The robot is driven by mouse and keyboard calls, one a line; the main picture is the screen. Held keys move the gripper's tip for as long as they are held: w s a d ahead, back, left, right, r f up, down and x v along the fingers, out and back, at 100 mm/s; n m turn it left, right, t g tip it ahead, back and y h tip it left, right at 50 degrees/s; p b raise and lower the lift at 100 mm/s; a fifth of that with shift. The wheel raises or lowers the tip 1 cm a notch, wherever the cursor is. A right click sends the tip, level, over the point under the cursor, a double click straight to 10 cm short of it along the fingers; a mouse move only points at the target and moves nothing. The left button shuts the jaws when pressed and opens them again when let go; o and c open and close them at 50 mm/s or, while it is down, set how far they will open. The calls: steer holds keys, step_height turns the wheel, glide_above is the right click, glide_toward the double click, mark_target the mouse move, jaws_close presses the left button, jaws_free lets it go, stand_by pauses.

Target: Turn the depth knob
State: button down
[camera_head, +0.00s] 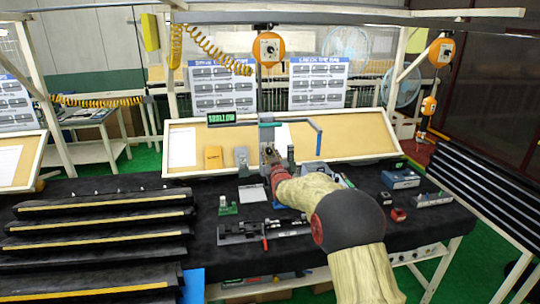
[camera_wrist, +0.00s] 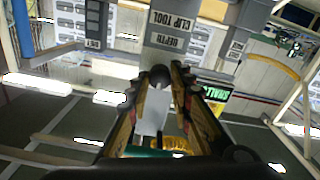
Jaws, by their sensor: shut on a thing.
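The depth knob (camera_wrist: 160,75) is a dark round knob at the front of a grey clip tool (camera_head: 266,133) on the bench. In the wrist view the tool's grey face (camera_wrist: 178,42) carries upside-down lettering that includes "CLIP TOOL". My gripper (camera_wrist: 163,82) has its fingertips on both sides of the knob and is shut on it. In the head view my gripper (camera_head: 270,160) reaches the tool's front, and my arm hides the knob. A small display (camera_head: 235,118) left of the tool reads "SHALLOW" in green.
A black bench top (camera_head: 205,215) holds a green block (camera_head: 228,206), a grey fixture with a red-tipped lever (camera_head: 240,232), a blue-grey box (camera_head: 400,179) and a red item (camera_head: 398,214). Black trim strips (camera_head: 95,225) lie at left. A sloped board (camera_head: 360,137) stands behind.

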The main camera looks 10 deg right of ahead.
steer(key=shift+f+m+b, duration=0.1)
steer(key=shift+m+b, duration=0.3)
steer(key=shift+b, duration=0.2)
steer(key=m+b, duration=0.1)
steer(key=b, duration=0.1)
steer(key=shift+m+b, duration=0.4)
steer(key=m+b, duration=0.2)
steer(key=b, duration=0.1)
steer(key=shift+f+m, duration=0.1)
steer(key=shift+m, duration=0.3)
steer(key=m+b, duration=0.3)
steer(key=shift+r+m+b, duration=0.2)
steer(key=shift+m+b, duration=0.65)
steer(key=shift+m, duration=0.85)
steer(key=c, duration=1.6)
jaws_free()
